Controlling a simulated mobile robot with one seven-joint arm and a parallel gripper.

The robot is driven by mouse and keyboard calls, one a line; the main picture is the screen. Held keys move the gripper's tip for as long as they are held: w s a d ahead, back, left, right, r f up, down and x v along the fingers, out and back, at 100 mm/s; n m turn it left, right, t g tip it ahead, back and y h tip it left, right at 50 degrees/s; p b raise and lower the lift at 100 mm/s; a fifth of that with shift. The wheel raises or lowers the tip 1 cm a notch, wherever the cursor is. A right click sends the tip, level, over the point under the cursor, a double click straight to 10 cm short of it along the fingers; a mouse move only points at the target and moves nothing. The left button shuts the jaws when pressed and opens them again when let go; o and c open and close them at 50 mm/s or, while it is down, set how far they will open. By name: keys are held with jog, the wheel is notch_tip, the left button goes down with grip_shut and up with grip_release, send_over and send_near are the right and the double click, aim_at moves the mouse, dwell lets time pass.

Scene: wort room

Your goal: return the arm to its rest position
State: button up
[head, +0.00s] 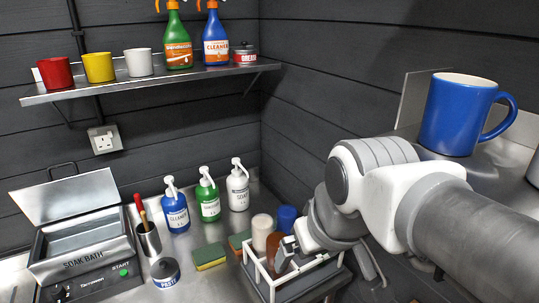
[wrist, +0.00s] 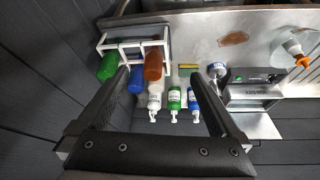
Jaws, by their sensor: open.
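My arm reaches in from the right in the head view, with its hand low over the white wire rack (head: 262,277). In the wrist view my gripper (wrist: 159,70) is open, its two dark fingers spread wide with nothing held between them. The rack also shows in the wrist view (wrist: 131,42), beyond the left finger. It holds a brown bottle (wrist: 153,66), a green bottle (wrist: 107,67) and a blue bottle (wrist: 135,82). In the head view my arm hides part of the rack, and the fingertips are not clear there.
Blue (head: 175,212), green (head: 209,204) and white (head: 238,190) pump bottles stand along the wall. A soak bath (head: 83,262) with raised lid is at left. A blue mug (head: 457,117) stands on a ledge close behind my arm. A shelf (head: 150,84) holds mugs and spray bottles.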

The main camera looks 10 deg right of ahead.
jog(key=shift+s+f+m+t, duration=0.15)
jog(key=shift+s+m, duration=0.15)
jog(key=shift+s, duration=0.2)
jog(key=shift+s+f+m+t, duration=0.15)
jog(key=shift+s+m, duration=0.15)
jog(key=shift+s, duration=0.2)
